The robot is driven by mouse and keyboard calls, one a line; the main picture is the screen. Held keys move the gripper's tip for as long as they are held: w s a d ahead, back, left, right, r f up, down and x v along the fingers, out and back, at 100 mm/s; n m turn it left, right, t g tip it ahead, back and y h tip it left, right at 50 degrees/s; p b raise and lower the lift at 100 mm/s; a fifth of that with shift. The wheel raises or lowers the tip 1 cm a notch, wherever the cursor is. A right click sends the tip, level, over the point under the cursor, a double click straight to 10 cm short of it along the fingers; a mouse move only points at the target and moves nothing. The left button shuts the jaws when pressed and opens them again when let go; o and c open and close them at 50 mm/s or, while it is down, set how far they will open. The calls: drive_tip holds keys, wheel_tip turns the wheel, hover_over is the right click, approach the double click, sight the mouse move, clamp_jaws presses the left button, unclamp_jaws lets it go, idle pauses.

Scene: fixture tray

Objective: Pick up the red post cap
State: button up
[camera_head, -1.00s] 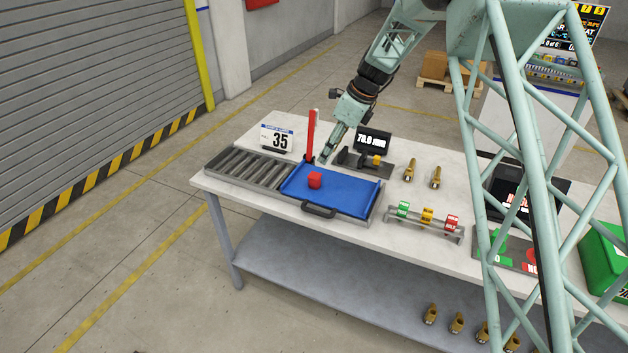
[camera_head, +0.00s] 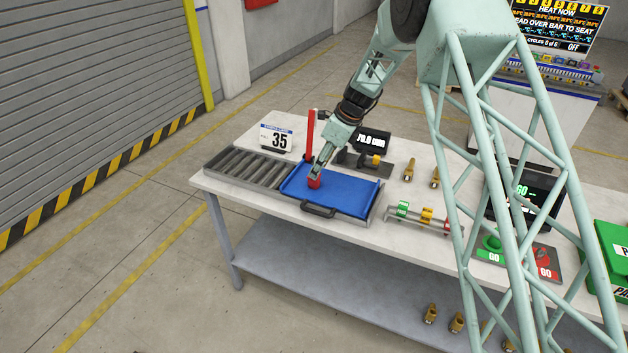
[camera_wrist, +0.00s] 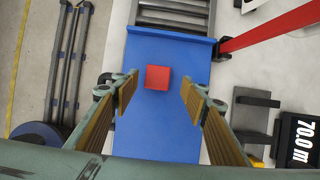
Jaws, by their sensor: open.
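The red post cap (camera_head: 314,182) is a small red block on the blue tray (camera_head: 345,200). In the wrist view the cap (camera_wrist: 158,77) lies on the blue surface between my two fingers, a little beyond their tips. My gripper (camera_head: 317,174) is directly over the cap in the head view and partly hides it. In the wrist view my gripper (camera_wrist: 158,92) is open, with a clear gap on each side of the cap. Whether the fingertips are down at the cap's height I cannot tell.
A tall red post (camera_head: 310,133) stands at the tray's back edge, close to my gripper. Grey rollers (camera_head: 245,168) lie to the left. A black gauge with a display (camera_head: 373,142) stands behind right.

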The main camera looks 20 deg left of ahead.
drive_tip(key=shift+a+f, duration=0.1)
drive_tip(key=shift+f, duration=0.1)
idle(0.3)
drive_tip(key=shift+s+x, duration=0.15)
drive_tip(key=shift+x, duration=0.6)
drive_tip(key=shift+s+x, duration=0.15)
drive_tip(key=shift+x, duration=1.65)
drive_tip(key=shift+c, duration=0.7)
drive_tip(key=c, duration=0.7)
